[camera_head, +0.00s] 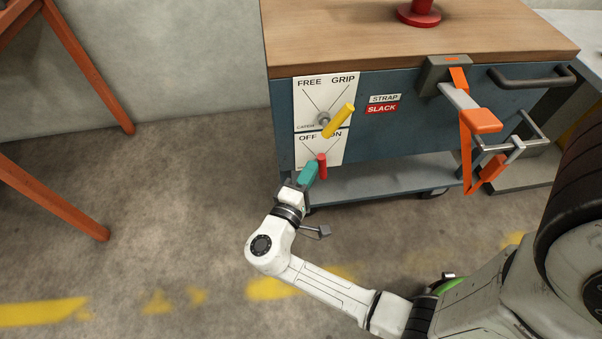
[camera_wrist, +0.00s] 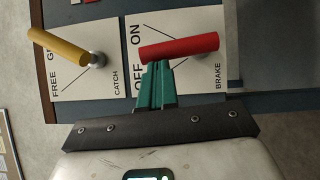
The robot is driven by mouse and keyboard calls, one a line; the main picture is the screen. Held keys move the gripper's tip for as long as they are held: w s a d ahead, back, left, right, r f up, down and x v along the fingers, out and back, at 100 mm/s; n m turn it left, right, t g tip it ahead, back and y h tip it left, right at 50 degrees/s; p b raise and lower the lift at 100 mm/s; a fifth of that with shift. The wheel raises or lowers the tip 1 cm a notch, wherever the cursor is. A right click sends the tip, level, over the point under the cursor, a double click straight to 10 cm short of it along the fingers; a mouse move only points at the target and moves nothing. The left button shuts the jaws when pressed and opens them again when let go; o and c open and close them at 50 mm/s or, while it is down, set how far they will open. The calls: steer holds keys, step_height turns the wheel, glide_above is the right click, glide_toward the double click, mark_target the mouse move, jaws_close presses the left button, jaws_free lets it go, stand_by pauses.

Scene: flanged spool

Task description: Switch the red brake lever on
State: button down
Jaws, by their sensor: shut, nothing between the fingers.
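The red brake lever (camera_head: 322,166) is on the lower white plate of the blue cart's front. It also shows in the wrist view (camera_wrist: 180,47), its free end between the ON and OFF labels, a little nearer ON. My gripper (camera_head: 311,168) has teal fingers, shut and empty, on the OFF side of the lever. In the wrist view the fingertips (camera_wrist: 157,64) lie right against the lever's side near its free end, or very close; contact cannot be told for sure.
A yellow catch lever (camera_head: 339,121) sits just above, tilted toward GRIP. An orange strap and clamp (camera_head: 481,121) hang at the cart's right. A lower shelf (camera_head: 390,174) juts out beneath. Floor to the left is open up to an orange frame (camera_head: 75,60).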

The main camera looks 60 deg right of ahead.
mark_target(325, 167)
steer(key=m+y+p, duration=0.1)
steer(key=s+d+r+m+y+p, duration=0.1)
steer(key=m, duration=0.1)
steer(key=shift+s+d+r, duration=0.1)
steer(key=shift+s+r, duration=0.1)
steer(key=shift+s, duration=0.1)
steer(key=shift+s+d+m+t+y+p, duration=0.3)
steer(key=shift+s+d+m+y+p, duration=0.15)
steer(key=shift+s+m+y+p, duration=0.35)
steer(key=shift+d+m, duration=0.2)
steer(key=shift+m, duration=0.2)
steer(key=shift+s+f+y, duration=0.1)
steer(key=shift+y, duration=0.2)
